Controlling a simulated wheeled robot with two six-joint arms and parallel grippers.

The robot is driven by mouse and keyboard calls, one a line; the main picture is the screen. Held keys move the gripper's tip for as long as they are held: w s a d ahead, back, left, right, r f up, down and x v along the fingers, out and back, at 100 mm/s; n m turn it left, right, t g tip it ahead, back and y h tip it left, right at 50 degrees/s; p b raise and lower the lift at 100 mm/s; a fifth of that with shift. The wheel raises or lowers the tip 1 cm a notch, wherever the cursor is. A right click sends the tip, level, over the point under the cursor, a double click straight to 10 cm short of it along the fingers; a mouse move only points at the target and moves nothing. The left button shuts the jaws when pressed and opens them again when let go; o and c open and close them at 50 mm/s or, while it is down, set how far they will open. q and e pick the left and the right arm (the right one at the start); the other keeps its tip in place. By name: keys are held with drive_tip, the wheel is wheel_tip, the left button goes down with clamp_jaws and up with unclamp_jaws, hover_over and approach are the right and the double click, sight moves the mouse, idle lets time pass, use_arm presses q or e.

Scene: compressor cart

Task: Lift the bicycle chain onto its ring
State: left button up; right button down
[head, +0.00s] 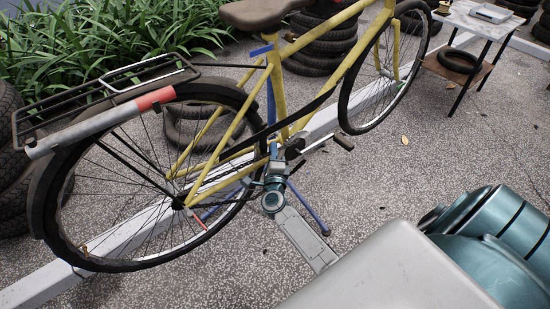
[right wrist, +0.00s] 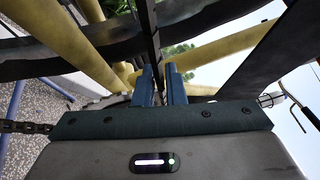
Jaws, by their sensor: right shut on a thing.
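The yellow bicycle (head: 275,85) stands with its rear wheel at the left, and the crank area with the ring (head: 294,149) is near the middle. My right gripper (head: 276,158) reaches up to the frame just beside the ring. In the right wrist view its two blue fingers (right wrist: 160,86) are close together, shut on what seems to be the bicycle chain. Dark chain links (right wrist: 24,127) run in from the left and pass out of sight behind the gripper. A toothed edge of the ring (right wrist: 108,101) shows left of the fingers. My left gripper is not in view.
A pedal (head: 344,141) sticks out right of the ring. Yellow tubes (right wrist: 65,40) and a dark bar cross close above the fingers. A white kerb (head: 130,235) runs under the bicycle. Stacked tyres (head: 320,45) and a small table (head: 478,25) stand behind.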

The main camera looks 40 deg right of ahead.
drive_tip(key=c, duration=1.5)
unclamp_jaws()
drive_tip(key=v, duration=1.1)
drive_tip(key=shift+w+f+b, duration=0.1)
drive_tip(key=shift+b, duration=0.25)
